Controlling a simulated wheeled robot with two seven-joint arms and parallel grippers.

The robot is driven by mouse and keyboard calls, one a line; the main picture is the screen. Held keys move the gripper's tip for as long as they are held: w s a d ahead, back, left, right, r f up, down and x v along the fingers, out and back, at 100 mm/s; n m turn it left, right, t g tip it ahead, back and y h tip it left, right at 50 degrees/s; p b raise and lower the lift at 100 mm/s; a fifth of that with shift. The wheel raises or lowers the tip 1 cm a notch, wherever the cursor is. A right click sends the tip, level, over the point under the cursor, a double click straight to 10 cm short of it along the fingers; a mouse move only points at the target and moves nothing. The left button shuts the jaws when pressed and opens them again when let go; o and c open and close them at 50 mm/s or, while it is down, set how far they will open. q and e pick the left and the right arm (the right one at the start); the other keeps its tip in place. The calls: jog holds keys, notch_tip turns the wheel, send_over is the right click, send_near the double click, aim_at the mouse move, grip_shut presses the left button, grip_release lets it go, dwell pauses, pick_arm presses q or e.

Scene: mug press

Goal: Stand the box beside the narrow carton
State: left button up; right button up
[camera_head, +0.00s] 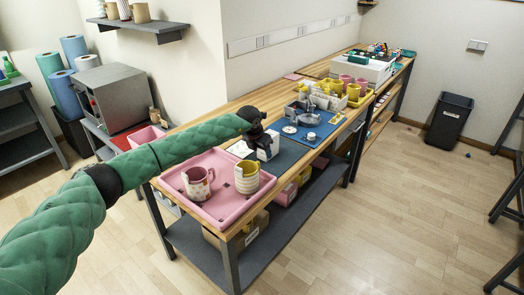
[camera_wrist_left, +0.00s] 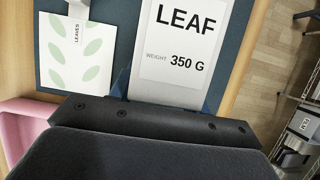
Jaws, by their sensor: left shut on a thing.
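My left gripper (camera_head: 256,131) is over the blue mat on the bench, shut on a white box (camera_head: 268,149). In the left wrist view the white box (camera_wrist_left: 184,50) shows a large panel reading LEAF, WEIGHT 350 G, just beyond the dark gripper body. A white carton with pale green leaves (camera_wrist_left: 72,58) and a tab reading LEAVES is to its left in that view, with a strip of blue mat between them. The fingertips are mostly hidden. My right gripper is not in view.
A pink tray (camera_head: 222,205) with a patterned mug (camera_head: 197,186) and a striped mug (camera_head: 247,178) is nearer me. A blue mat (camera_head: 287,156) lies under the gripper.

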pick_arm(q)
jog(key=o, duration=1.2)
